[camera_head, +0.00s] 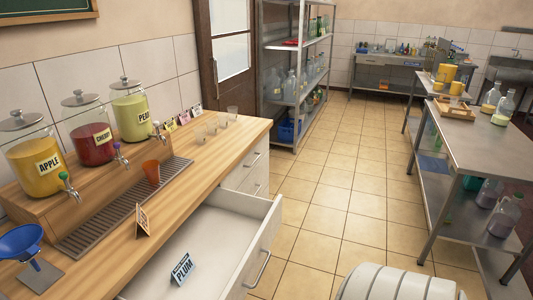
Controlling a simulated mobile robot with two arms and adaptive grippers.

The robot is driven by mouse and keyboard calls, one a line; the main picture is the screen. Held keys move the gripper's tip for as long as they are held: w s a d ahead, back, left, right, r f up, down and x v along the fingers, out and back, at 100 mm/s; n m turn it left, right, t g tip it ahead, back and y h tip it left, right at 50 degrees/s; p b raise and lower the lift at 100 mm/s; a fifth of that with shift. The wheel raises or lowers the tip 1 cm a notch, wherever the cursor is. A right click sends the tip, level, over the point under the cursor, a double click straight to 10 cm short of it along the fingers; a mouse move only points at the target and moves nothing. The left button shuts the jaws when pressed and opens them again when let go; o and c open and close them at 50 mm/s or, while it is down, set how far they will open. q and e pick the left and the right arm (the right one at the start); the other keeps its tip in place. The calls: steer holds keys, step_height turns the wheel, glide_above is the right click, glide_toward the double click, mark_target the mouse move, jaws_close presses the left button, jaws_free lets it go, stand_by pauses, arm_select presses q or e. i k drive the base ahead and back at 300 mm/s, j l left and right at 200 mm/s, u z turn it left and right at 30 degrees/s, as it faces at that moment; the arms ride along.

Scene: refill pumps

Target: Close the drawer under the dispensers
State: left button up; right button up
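The drawer (237,222) under the dispensers is pulled out from the wooden counter, and its white inside shows. Its front panel carries a metal handle (258,269). A blue PLUM label card (182,271) stands inside the drawer. The three dispensers stand on a wooden riser above: APPLE (36,166) is yellow, a red one (91,143) is in the middle, and PEAR (130,117) is pale green. Neither of my grippers is in view.
The tiled aisle (335,190) is clear up to a metal table (480,140) at right.

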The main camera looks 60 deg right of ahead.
mark_target(228, 238)
steer(key=i+l+z, duration=0.1)
steer(key=z, duration=0.3)
steer(key=i+z, duration=0.1)
steer(key=z, duration=0.25)
steer(key=i+l+z, duration=0.1)
steer(key=z, duration=0.3)
steer(key=i+z, duration=0.15)
steer(key=z, duration=0.25)
